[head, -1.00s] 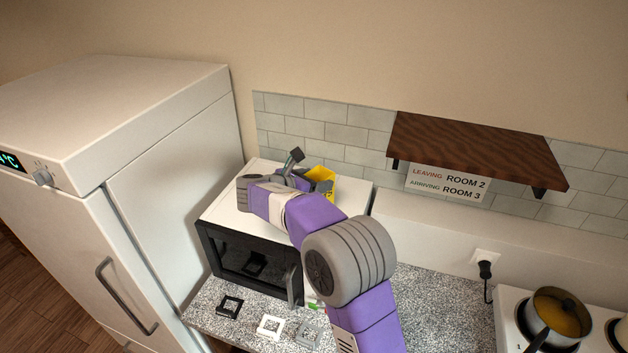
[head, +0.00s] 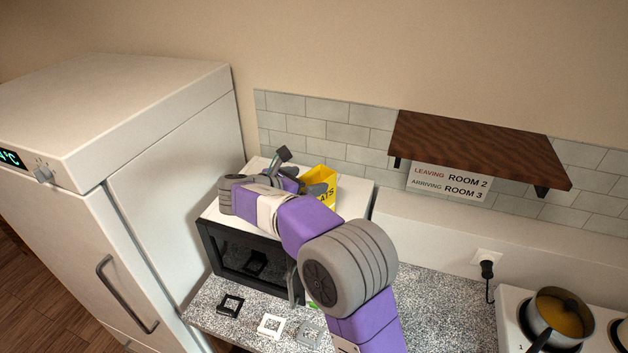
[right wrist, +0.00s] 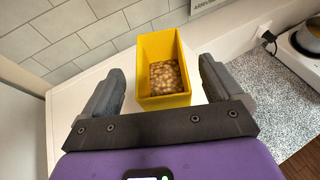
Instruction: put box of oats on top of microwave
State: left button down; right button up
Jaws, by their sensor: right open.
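The yellow box of oats (head: 328,178) stands upright on the white top of the microwave (head: 355,200), toward its back right. In the right wrist view the box (right wrist: 162,48) is open at the top, with tan oats inside. My right gripper (head: 301,172) is over the microwave, just left of the box. Its jaws are open and empty, with one finger on each side of the view and the box ahead, clear of both fingers. My right forearm hides part of the microwave's top and front. My left gripper is out of view.
A white fridge (head: 165,165) stands left of the microwave. A dark wooden shelf (head: 480,150) juts from the wall at right. Small square frames (head: 270,325) lie on the speckled counter (head: 435,300). A pot (head: 555,315) sits on the stove at far right.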

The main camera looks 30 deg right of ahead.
jog(key=v, duration=0.7)
jog(key=shift+a, duration=0.25)
jog(key=shift+s, duration=0.1)
